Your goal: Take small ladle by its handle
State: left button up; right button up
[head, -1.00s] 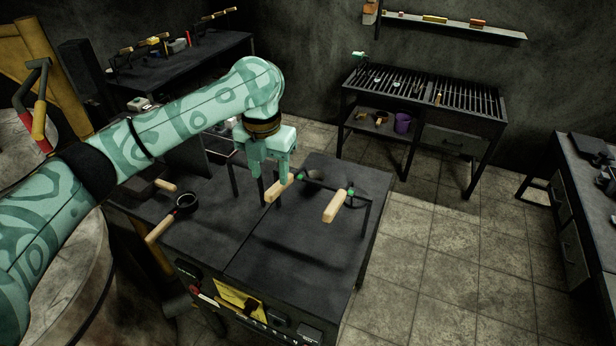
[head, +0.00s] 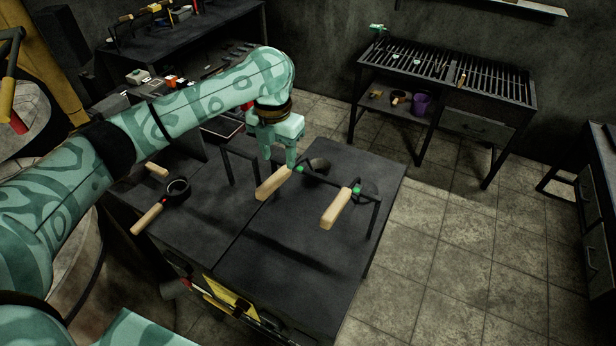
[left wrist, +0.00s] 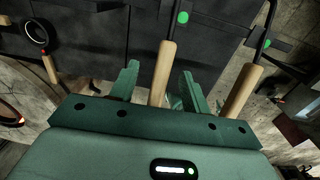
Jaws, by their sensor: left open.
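Two ladles with pale wooden handles and green bands rest on a black rack on the dark bench. The left ladle's handle (head: 274,183) lies just under and in front of my left gripper (head: 279,162). In the left wrist view this handle (left wrist: 163,75) shows between the two open fingers (left wrist: 160,84), with no clear contact. The right ladle's handle (head: 337,209) is apart from the gripper; it also shows in the left wrist view (left wrist: 240,92). Dark bowls show behind the rack. I cannot tell from size which ladle is the small one. My right gripper is out of view.
A black ring-shaped tool (head: 178,190) with a wooden handle lies on the bench's left part. The bench top (head: 300,255) is bare in front of the ladles. A grill-topped table (head: 440,70) stands behind, with tiled floor (head: 450,220) between.

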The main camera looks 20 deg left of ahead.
aim_at(279, 173)
pick_arm(q)
jog(key=shift+f, duration=0.8)
jog(key=f, duration=0.1)
jog(key=f+b, duration=0.1)
jog(key=f, duration=0.1)
jog(key=s+f, duration=0.1)
jog(key=f, duration=0.1)
jog(key=shift+d+b, duration=0.25)
jog(key=shift+b, duration=0.05)
jog(key=shift+r, duration=0.1)
grip_shut()
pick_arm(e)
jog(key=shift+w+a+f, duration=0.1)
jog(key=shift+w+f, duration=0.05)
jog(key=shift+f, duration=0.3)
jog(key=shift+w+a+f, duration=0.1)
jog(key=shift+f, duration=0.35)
